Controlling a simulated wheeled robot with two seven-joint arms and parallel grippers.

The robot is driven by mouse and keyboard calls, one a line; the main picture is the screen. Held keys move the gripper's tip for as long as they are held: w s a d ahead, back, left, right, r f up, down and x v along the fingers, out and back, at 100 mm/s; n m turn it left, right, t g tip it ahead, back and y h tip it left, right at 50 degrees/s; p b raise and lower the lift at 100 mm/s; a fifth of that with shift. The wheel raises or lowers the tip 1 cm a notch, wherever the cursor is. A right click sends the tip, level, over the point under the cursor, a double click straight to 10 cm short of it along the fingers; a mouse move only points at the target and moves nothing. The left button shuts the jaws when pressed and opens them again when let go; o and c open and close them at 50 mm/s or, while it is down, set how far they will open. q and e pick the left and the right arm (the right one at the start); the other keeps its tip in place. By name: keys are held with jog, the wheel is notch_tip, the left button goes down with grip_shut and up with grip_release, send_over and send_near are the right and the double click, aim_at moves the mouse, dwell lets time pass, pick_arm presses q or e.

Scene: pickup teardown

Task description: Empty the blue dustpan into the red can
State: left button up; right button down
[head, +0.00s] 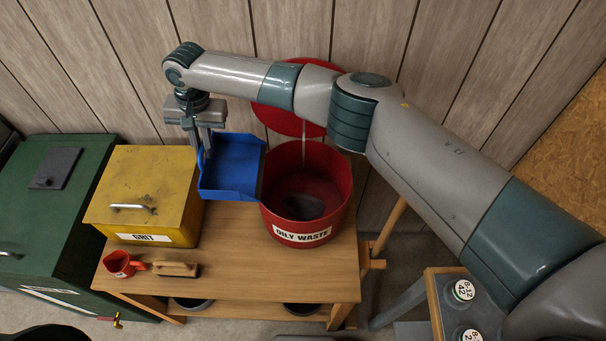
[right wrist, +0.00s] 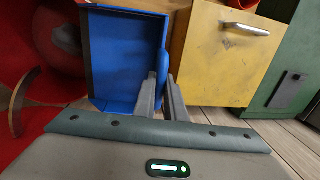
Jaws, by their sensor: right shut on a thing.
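The blue dustpan (head: 232,167) is held up beside the red can, between it and the yellow bin. Its right edge is close to the can's left rim. I see no debris on its visible inner faces, and its exact tilt is hard to tell. My right gripper (head: 207,147) is shut on the dustpan's handle side; the fingers also show at the pan (right wrist: 162,92) in the right wrist view. The red can (head: 300,237), labelled OILY WASTE, stands open on the wooden bench with its lid (head: 285,118) raised behind. A dark grey heap (head: 304,206) lies inside. My left gripper is not in view.
The yellow GRIT bin (head: 150,190) stands left on the bench (head: 230,265). A red scoop or cup (head: 121,265) and a brush (head: 176,269) lie in front of it. A green cabinet (head: 50,200) is far left. A panelled wall stands close behind.

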jog(key=shift+r+p, duration=0.4)
jog(key=shift+r, duration=1.6)
jog(key=shift+s+f, duration=0.1)
